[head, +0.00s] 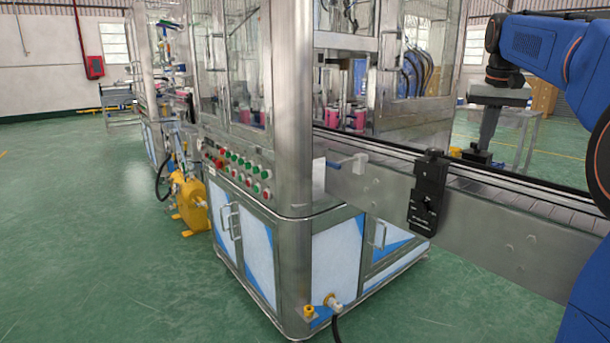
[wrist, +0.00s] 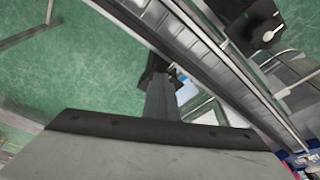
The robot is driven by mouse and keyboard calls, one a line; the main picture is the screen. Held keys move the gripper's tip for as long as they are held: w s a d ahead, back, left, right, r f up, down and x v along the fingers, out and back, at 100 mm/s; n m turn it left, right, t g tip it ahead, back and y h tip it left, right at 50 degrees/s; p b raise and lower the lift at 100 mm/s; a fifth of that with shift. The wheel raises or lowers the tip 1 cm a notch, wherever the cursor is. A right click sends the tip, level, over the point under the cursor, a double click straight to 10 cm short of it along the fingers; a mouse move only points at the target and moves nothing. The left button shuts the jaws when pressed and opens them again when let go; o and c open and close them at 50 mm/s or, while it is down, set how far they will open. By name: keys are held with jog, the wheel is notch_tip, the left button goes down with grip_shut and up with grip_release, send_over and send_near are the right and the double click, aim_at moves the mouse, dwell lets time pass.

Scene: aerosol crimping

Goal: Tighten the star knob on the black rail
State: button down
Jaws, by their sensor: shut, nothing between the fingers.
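A black upright bracket (head: 428,190) is fixed to the near side of the steel conveyor. A small dark knob-like shape shows low on it, but I cannot make out a star form. I cannot identify the star knob surely in the wrist view.
A steel machine cabinet (head: 292,120) with glass panels and buttons stands left of the bracket. A yellow pump (head: 190,200) stands on the green floor (head: 95,250). The floor at the left is open.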

jog(key=shift+w+a, duration=0.2)
jog(key=shift+a, duration=0.2)
jog(key=shift+s, duration=0.15)
jog(key=shift+s+a, duration=0.15)
jog(key=shift+s, duration=0.05)
jog(key=shift+w+d+v, duration=0.1)
jog(key=shift+w+v, duration=0.1)
jog(key=shift+v, duration=0.75)
jog(key=shift+w+d+v, duration=0.1)
jog(key=shift+w+v, duration=0.15)
jog(key=shift+v, duration=0.75)
jog(key=shift+w+d+v, duration=0.1)
jog(key=shift+w+v, duration=0.1)
jog(key=shift+v, duration=0.75)
jog(key=shift+r, duration=0.2)
jog(key=s+a+f+n, duration=0.1)
jog(key=s+a+f, duration=0.4)
jog(key=s+f, duration=0.6)
jog(key=s+a+f+n+t, duration=0.1)
jog(key=s+a+f, duration=0.5)
jog(key=s+f, duration=0.6)
jog(key=s+a+f+n+t+y, duration=0.1)
jog(key=s+a+f, duration=0.4)
jog(key=s+f, duration=0.7)
jog(key=shift+s+a+f+n, duration=0.2)
jog(key=shift+s+f+n, duration=0.05)
jog(key=shift+f+n, duration=0.5)
